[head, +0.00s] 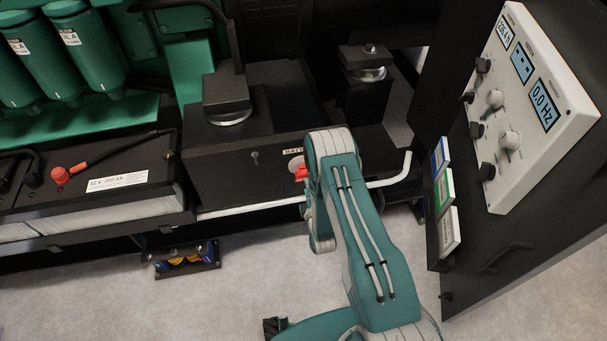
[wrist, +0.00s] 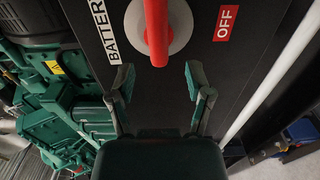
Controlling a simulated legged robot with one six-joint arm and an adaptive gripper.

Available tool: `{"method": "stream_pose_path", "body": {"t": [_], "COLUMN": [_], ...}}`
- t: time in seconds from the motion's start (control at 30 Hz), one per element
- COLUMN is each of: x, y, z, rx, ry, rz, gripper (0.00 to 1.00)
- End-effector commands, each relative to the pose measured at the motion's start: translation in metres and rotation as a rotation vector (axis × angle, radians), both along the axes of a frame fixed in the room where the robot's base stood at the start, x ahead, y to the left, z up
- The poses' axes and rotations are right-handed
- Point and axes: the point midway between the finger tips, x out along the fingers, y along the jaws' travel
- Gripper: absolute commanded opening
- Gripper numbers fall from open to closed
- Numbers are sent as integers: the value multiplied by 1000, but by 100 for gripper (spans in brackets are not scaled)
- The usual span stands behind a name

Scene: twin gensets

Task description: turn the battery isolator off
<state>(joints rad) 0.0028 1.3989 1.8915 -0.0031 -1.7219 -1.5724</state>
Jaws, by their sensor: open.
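The battery isolator has a red handle (wrist: 156,30) on a round pale disc (wrist: 178,38), mounted on a black box face. In the wrist view the handle runs up and down the picture, and its upper end is cut off by the frame edge. A red OFF label (wrist: 226,23) is to its right and a white BATTERY label (wrist: 103,27) to its left. In the head view the red handle (head: 301,172) shows partly behind my arm. My gripper (wrist: 158,78) is open, its two fingertips either side of the handle's line and just short of its lower end, with nothing between them.
A battery (head: 100,185) with a red terminal cap stands left of the box. A white rail (head: 390,172) runs below the isolator. A control panel (head: 525,100) with knobs and displays is at right. Open floor (head: 230,290) lies in front.

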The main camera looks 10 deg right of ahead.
Motion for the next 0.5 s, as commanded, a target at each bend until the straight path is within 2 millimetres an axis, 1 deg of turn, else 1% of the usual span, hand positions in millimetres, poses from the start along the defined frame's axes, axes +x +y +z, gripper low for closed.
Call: {"method": "stream_pose_path", "body": {"t": [0.03,0.2,0.33,0.5], "x": [10,39,53,60], "y": [0,0,0,0], "z": [1,1,0,0], "rx": [0,1,1,1], "ry": [-4,-2,0,2], "rz": [0,0,0,0], "gripper": [66,66,66,66]}}
